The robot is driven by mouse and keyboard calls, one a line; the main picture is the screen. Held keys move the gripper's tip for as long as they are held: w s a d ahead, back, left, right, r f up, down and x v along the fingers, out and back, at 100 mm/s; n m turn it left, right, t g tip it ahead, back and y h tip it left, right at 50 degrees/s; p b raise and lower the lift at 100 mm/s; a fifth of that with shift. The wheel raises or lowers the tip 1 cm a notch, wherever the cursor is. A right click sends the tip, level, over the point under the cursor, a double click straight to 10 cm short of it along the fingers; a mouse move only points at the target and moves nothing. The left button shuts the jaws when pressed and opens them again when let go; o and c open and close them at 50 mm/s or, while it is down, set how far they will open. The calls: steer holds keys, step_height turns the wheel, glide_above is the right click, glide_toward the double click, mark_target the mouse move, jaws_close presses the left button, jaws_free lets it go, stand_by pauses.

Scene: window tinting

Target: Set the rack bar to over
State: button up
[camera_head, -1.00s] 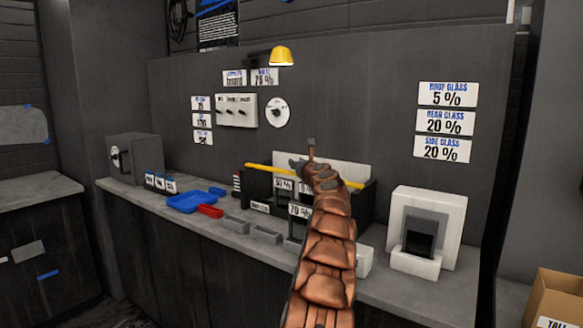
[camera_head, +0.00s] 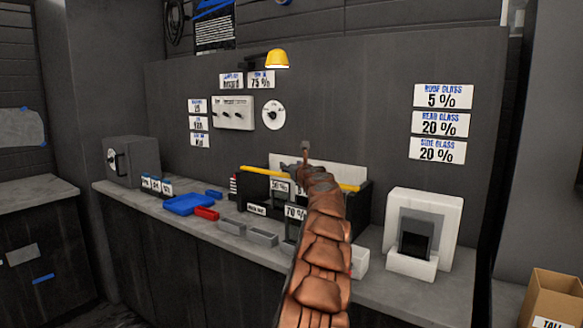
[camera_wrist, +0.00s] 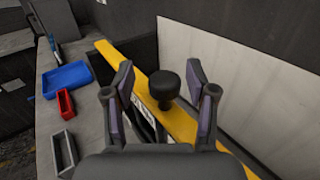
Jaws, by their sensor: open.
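The rack bar is a long yellow bar (camera_head: 257,171) lying along the black rack (camera_head: 350,213) on the counter. In the wrist view the yellow bar (camera_wrist: 183,123) runs diagonally from upper left to lower right, with a black round knob (camera_wrist: 165,86) standing on it. My gripper (camera_wrist: 162,95) is open, with one finger on each side of the knob. I cannot tell whether either finger touches it. In the head view my arm hides part of the bar and rack, and the gripper (camera_head: 305,165) is small there.
A blue tray (camera_head: 188,205), a red bin (camera_head: 206,213) and grey bins (camera_head: 262,238) lie left of the rack. A white stand with a dark panel (camera_head: 415,235) is to the right. A white board (camera_wrist: 220,75) stands close behind the bar. A yellow lamp (camera_head: 277,60) hangs above.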

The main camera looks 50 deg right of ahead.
steer(key=shift+s+a, duration=0.1)
steer(key=shift+s, duration=0.05)
steer(key=v, duration=1.1)
steer(key=shift+s+a, duration=0.15)
steer(key=shift+s, duration=0.15)
stand_by(0.6)
stand_by(0.8)
